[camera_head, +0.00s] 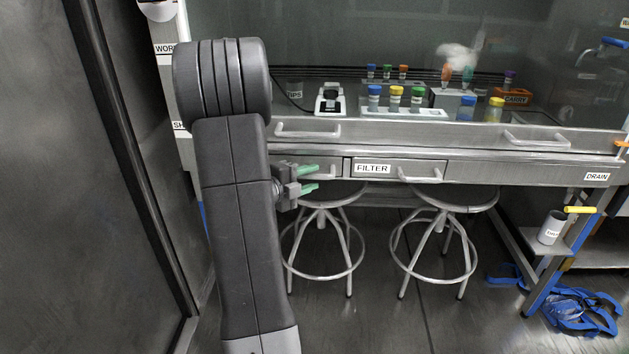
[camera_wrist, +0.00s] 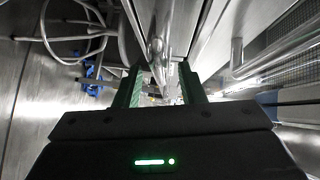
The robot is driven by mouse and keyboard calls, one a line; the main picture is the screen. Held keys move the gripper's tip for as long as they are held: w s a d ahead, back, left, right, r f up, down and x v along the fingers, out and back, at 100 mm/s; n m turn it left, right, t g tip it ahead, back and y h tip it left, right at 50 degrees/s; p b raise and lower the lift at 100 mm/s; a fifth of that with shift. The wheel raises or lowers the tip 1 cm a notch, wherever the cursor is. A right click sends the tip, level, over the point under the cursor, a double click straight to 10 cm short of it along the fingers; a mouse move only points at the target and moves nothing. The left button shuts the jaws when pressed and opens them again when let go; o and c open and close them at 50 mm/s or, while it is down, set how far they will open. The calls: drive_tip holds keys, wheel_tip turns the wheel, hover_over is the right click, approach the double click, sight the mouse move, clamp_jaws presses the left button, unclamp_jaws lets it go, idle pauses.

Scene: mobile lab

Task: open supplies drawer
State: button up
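A metal drawer (camera_head: 342,165) sits under the bench top, just left of the drawer labelled FILTER. Any label on it is hidden behind my arm, so I cannot read whether it is the supplies drawer. Its front looks flush with the bench. My gripper (camera_head: 315,177) is in front of this drawer, near its bar handle (camera_head: 330,173). Its two green fingers are spread one above the other. In the wrist view my gripper (camera_wrist: 160,72) is open, with a metal handle (camera_wrist: 157,48) showing between and beyond the fingers. I cannot tell whether they touch it.
The FILTER drawer (camera_head: 402,170) is shut. Two stools (camera_head: 322,196) (camera_head: 443,197) stand below the bench. Bottles and racks (camera_head: 400,112) stand behind the sash handles (camera_head: 307,133). A dark wall is at left.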

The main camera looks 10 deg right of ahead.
drive_tip(key=shift+x, duration=1)
clamp_jaws()
drive_tip(key=shift+s, duration=0.1)
drive_tip(key=s+a+p, duration=0.4)
drive_tip(key=s, duration=1.1)
drive_tip(key=shift+s+a, duration=0.2)
unclamp_jaws()
